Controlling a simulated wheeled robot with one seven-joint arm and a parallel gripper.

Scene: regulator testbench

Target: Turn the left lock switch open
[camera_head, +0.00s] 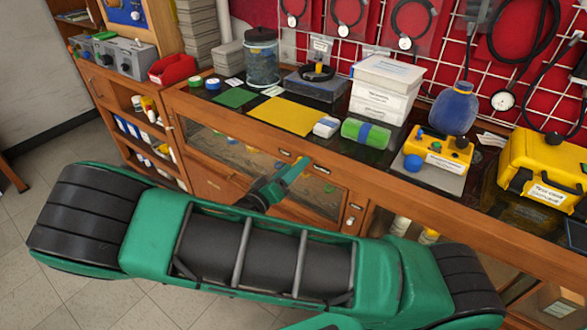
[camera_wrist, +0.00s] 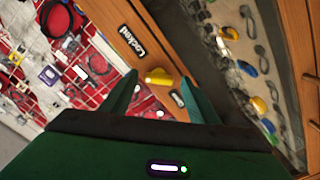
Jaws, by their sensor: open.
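The lock switch is a yellow knob (camera_wrist: 158,77) on the wooden cabinet front, between a "Locked" label (camera_wrist: 132,40) and a second label (camera_wrist: 178,98) that I cannot read. In the head view the yellow knob (camera_head: 298,168) shows just beyond my gripper (camera_head: 287,178), partly covered by it. In the wrist view my gripper (camera_wrist: 159,84) is open, with one teal finger on each side of the knob. I see no sure contact between fingers and knob.
The wooden cabinet has glass fronts (camera_head: 225,148) with small tools behind them. The bench top above holds a yellow mat (camera_head: 284,115), white boxes (camera_head: 385,85), a green-blue roll (camera_head: 365,133) and a yellow case (camera_head: 543,168). A drawer lock (camera_head: 350,220) sits to the right.

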